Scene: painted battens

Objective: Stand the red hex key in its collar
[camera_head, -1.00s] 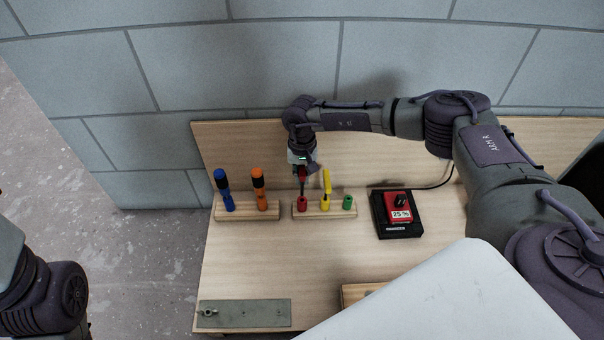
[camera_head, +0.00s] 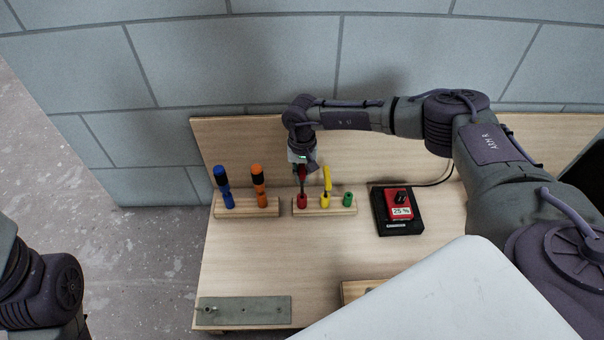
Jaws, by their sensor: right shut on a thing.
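The red hex key (camera_head: 302,182) is upright, directly over the red collar (camera_head: 302,201) at the left end of a small wooden block (camera_head: 317,211). Its lower end meets the collar's top; I cannot tell how deep it sits. My right gripper (camera_head: 302,172) is shut on the red hex key from above, and its fingers hide the key's upper part. A yellow hex key (camera_head: 327,178) stands in the yellow collar (camera_head: 325,202) beside it. The green collar (camera_head: 347,199) is empty. My left gripper is out of view; only part of my left arm shows at the lower left.
A second wooden block (camera_head: 231,211) to the left holds a blue screwdriver (camera_head: 224,186) and an orange screwdriver (camera_head: 259,186). A red device (camera_head: 398,206) on a black base stands to the right. A grey metal plate (camera_head: 250,311) lies at the front left. The middle of the bench (camera_head: 270,262) is clear.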

